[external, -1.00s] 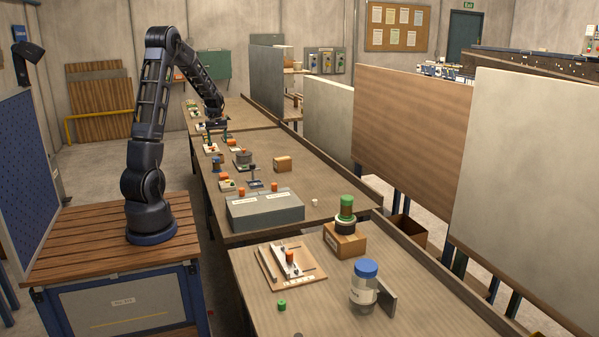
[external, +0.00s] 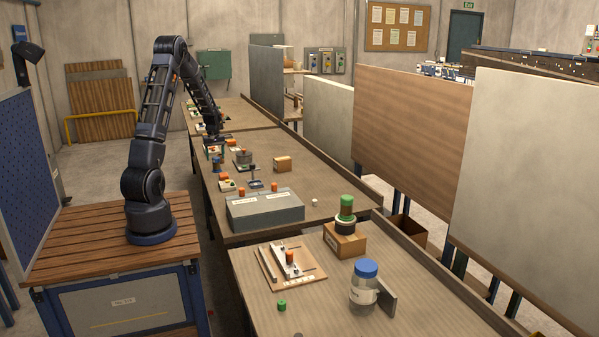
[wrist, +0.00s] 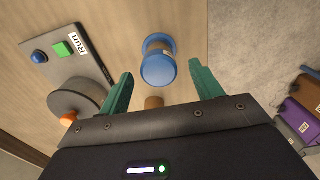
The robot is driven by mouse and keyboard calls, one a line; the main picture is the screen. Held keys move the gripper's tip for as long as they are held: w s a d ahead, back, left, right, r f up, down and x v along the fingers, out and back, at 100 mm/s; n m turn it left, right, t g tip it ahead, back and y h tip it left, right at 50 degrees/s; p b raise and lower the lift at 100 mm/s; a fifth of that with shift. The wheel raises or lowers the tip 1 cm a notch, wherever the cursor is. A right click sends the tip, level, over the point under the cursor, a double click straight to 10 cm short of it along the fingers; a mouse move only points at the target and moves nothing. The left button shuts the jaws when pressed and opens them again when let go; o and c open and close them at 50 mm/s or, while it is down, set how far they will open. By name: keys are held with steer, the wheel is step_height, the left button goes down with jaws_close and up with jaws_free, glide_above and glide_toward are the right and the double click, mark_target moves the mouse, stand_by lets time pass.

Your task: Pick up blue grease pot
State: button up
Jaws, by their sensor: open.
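A blue pot (wrist: 158,68) with a round blue top shows in the wrist view, standing on the wooden bench between the lines of my two fingertips. A small blue item (external: 217,166), which looks like the same pot, shows in the external view just below my gripper. My gripper (wrist: 161,70) is open, with its teal fingers apart on either side of the pot and nothing held. In the external view my gripper (external: 217,151) hangs low over the middle bench. I cannot tell how far the fingertips are above the pot.
A grey panel (wrist: 65,70) with a green button and blue knob lies left of the pot, beside a grey cylinder (wrist: 78,100). A small brown item (wrist: 154,102) is near the palm. A grey box (external: 265,211) and a blue-lidded jar (external: 364,287) stand nearer the external camera.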

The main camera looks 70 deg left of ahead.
mark_target(216, 158)
steer(key=shift+d+f, duration=0.1)
steer(key=shift+f, duration=1.8)
steer(key=c, duration=1.1)
steer(key=shift+c, duration=0.2)
